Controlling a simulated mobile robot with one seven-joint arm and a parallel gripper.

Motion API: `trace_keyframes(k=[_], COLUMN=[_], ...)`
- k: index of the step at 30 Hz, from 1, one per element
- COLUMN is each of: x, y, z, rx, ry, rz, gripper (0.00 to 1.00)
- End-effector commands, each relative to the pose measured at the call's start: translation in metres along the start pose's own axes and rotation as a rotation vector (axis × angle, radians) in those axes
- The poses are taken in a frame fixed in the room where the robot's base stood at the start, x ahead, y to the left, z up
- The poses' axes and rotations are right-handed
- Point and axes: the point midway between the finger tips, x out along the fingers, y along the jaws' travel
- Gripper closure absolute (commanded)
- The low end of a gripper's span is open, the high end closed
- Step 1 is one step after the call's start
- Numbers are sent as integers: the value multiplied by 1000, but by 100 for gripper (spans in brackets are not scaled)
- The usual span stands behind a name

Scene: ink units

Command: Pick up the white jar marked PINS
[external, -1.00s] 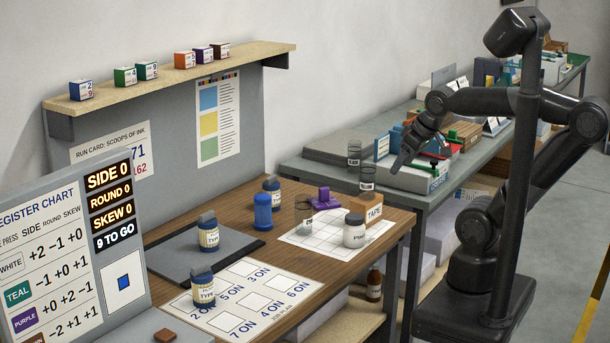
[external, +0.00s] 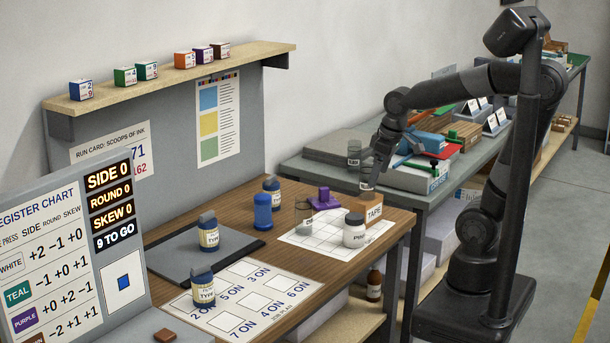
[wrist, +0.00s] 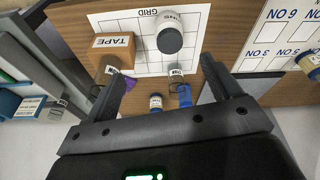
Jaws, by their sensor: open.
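The white jar marked PINS (external: 354,235) has a dark grey lid and stands upright on the white grid sheet (external: 312,240) near the right end of the wooden table. In the wrist view the jar (wrist: 168,24) is seen from above, beyond the fingertips and between their lines. The jar and gripper are apart.
The brown TAPE box (external: 374,209) stands close to the jar, with a clear glass (external: 366,178) by it, partly behind my gripper. Another clear glass (external: 303,218), a purple piece (external: 323,199) and a blue cylinder (external: 262,211) are to the left.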

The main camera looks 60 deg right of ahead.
Motion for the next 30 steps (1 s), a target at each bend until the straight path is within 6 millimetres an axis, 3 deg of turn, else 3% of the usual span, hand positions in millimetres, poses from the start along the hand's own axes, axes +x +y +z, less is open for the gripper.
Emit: trace_keyframes(k=[6,12,30], x=[43,72,136], y=[-10,-17,-21], z=[-28,-41,-30], rx=[-110,-178,-199], ry=[-143,-224,-248], rz=[-32,-56,-64], gripper=[17,17,17])
